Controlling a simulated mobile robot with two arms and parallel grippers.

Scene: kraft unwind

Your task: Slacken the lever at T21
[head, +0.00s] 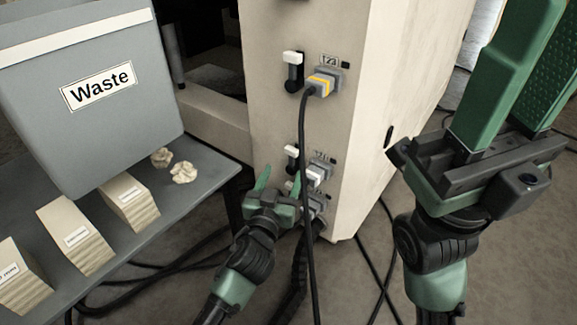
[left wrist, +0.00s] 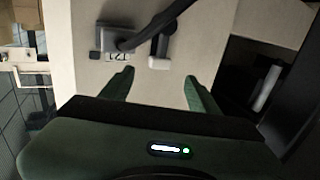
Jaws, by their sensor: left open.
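In the left wrist view a label that appears upside down and seems to read T21 (left wrist: 118,57) sits beside a grey plug (left wrist: 115,38). To its right is a lever with a white tip (left wrist: 158,62). My left gripper (left wrist: 159,76) is open, its fingers on either side of the lever's line, and no contact shows.
A black cable (head: 306,180) hangs past my left gripper. A grey Waste bin (head: 100,110) and several paper blocks (head: 75,235) stand on the table (head: 205,165).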

